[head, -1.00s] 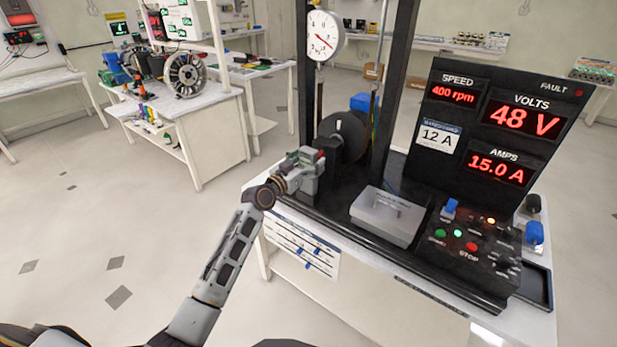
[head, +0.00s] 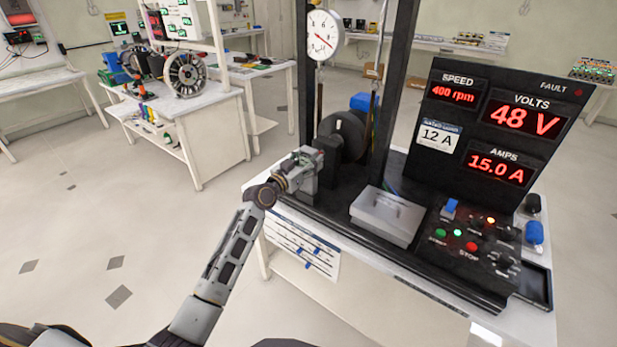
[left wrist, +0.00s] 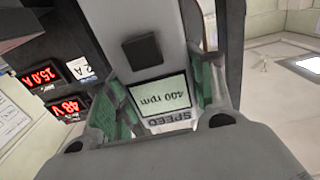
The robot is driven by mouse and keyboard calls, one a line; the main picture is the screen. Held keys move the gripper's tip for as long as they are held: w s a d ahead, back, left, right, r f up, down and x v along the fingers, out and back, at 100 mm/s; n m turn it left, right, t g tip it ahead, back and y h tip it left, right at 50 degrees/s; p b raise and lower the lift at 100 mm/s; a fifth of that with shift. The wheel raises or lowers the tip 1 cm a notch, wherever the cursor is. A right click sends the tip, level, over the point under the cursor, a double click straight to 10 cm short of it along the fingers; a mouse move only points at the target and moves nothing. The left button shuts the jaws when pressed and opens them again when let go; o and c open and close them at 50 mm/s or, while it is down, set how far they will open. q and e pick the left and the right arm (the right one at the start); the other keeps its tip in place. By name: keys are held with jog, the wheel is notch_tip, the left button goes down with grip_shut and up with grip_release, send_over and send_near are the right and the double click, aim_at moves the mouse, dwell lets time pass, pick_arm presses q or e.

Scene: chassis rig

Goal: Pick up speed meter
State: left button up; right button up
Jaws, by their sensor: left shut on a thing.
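The speed meter (left wrist: 161,94) shows in the left wrist view as a grey device with a screen reading 400 rpm and the word SPEED, upside down there. My left gripper (left wrist: 160,100) is shut on it, with green finger pads against both sides. In the head view, my left gripper (head: 308,160) is at the left end of the rig, just in front of the dark wheel (head: 343,135). The meter is mostly hidden by the gripper there. I cannot tell whether it still touches its mount. My right gripper is not in view.
A black panel (head: 475,135) reads 400 rpm, 48 V and 15.0 A. A grey lidded box (head: 387,214) and a control box with buttons (head: 470,245) stand on the rig. Black posts (head: 398,85) and a round dial (head: 325,33) rise behind. Floor to the left is clear.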

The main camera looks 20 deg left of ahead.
pick_arm(q)
jog(key=c, duration=0.4)
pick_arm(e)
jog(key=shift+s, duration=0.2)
